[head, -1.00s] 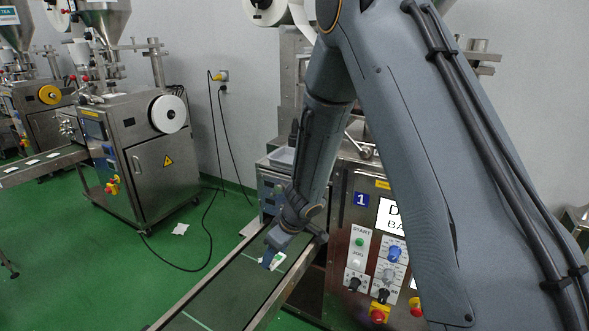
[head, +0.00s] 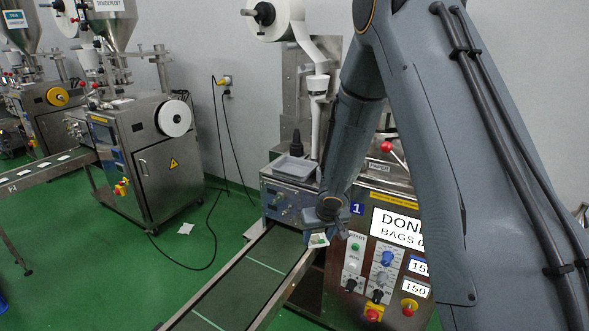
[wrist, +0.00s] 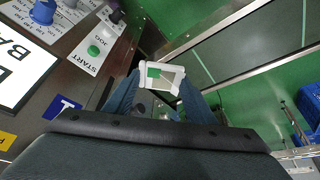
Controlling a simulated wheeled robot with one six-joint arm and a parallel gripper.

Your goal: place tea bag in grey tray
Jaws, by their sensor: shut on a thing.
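My gripper (head: 322,232) is shut on a tea bag (head: 318,241), white with a green tag. It holds the tea bag in front of the machine's control panel, beside the right edge of the conveyor. In the wrist view the tea bag (wrist: 171,80) lies between the blue fingertips (wrist: 160,90). A small grey tray (head: 293,168) rests on top of the machine's left-hand box, up and left of my gripper. My gripper is apart from the tray.
The conveyor (head: 245,280) runs below left, its belt bare where visible. A dark bottle (head: 296,145) stands behind the tray. The control panel (head: 375,262) with knobs and buttons is close to my gripper. A white packet (head: 186,228) lies on the green floor.

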